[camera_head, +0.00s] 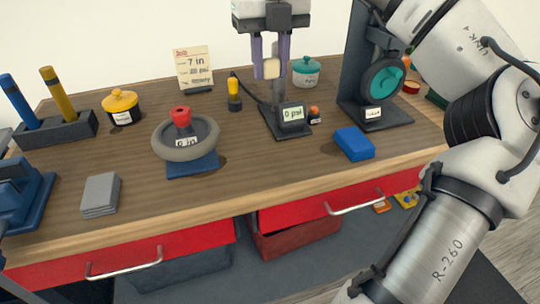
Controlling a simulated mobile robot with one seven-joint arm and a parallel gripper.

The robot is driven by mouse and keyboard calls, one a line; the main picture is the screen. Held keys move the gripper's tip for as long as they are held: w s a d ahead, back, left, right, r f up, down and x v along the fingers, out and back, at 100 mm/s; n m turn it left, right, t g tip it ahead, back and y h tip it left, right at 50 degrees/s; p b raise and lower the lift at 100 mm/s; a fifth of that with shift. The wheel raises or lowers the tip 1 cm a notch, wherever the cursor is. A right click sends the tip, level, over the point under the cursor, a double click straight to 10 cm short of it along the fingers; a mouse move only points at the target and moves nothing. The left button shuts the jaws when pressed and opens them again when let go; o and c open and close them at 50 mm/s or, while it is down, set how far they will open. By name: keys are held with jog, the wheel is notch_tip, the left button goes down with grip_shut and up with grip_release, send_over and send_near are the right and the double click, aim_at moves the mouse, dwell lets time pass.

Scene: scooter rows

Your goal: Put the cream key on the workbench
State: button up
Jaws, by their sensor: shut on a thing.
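My gripper (270,70) is at the top middle, pointing down with its two purple fingers shut on a small cream block-like piece, the cream key (270,67). A grey stem or pole shows just below the key; I cannot tell whether it is part of the key or of the gauge behind. The key is held above the wooden workbench (255,175), over its back middle part. The gauge stand with a "0 psi" display (292,114) stands below and slightly right of the gripper.
A grey ring on a blue base (186,140) stands left of centre. A blue block (353,143) lies to the right. A tall wheel stand (377,113) rises at the back right. A red drawer (320,210) is open below. Bare wood lies at front centre.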

aim_at(270, 88)
notch_tip(270, 88, down, 20)
jog(key=shift+s+r+p, duration=0.1)
jog(key=shift+r+p, duration=0.15)
jog(key=shift+p, duration=0.15)
jog(key=shift+f, duration=0.1)
jog(key=shift+f+b, duration=0.25)
jog(key=shift+b, duration=0.1)
jog(key=o, duration=1)
jog(key=shift+o, duration=0.2)
jog(key=shift+r, duration=0.1)
notch_tip(270, 88, up, 12)
jog(key=shift+r, duration=0.2)
